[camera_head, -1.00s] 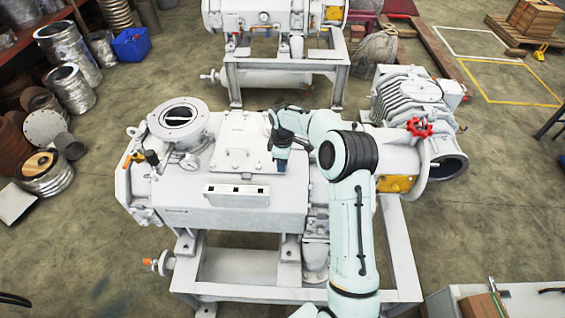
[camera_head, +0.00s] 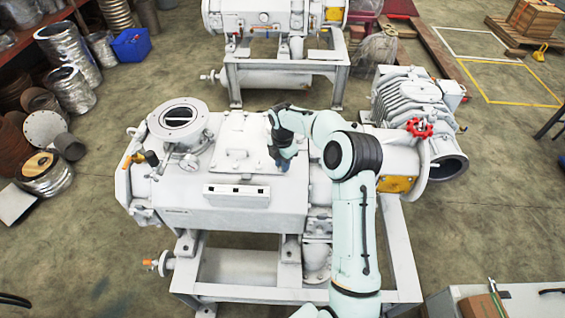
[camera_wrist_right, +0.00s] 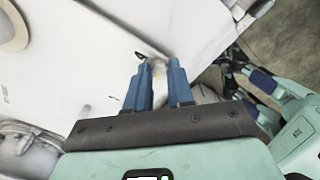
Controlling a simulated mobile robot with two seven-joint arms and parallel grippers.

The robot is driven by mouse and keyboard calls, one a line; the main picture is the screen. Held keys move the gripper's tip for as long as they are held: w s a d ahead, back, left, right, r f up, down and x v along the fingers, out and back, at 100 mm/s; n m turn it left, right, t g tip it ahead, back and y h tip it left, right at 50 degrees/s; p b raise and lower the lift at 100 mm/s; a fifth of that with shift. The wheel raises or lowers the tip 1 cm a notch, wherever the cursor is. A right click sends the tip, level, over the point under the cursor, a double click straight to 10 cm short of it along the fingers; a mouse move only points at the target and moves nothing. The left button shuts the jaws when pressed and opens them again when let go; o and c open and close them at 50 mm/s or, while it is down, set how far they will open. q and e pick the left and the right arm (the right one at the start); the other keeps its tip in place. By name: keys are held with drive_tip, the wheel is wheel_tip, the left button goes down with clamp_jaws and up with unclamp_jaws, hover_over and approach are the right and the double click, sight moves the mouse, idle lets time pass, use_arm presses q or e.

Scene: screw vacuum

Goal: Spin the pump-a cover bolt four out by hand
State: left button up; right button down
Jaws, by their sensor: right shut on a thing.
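The pump-a cover (camera_head: 240,143) is a white, roughly square plate on top of the near white pump (camera_head: 255,215). My right gripper (camera_head: 283,166) is at the cover's right edge, pointing down. In the right wrist view its two blue fingers (camera_wrist_right: 157,75) are close around a small pale bolt (camera_wrist_right: 158,68), shut on it. Most of the bolt is hidden by the fingers, so I cannot tell how far out it stands. My left gripper is in neither view.
A round open port (camera_head: 178,120) with a gauge stands on the pump's left. A red handwheel (camera_head: 419,127) and a ribbed motor housing (camera_head: 410,97) are on its right. A second white pump (camera_head: 262,18) stands behind. The floor at the left front is free.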

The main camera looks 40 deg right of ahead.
drive_tip(key=n, duration=0.4)
drive_tip(key=shift+s+a+f+n, duration=0.1)
drive_tip(key=shift+s+f+n, duration=0.05)
drive_tip(key=shift+f+n, duration=0.2)
drive_tip(key=shift+n, duration=1.95)
drive_tip(key=c, duration=1)
unclamp_jaws()
drive_tip(key=shift+r, duration=0.1)
drive_tip(key=shift+w, duration=0.25)
drive_tip(key=shift+r, duration=0.1)
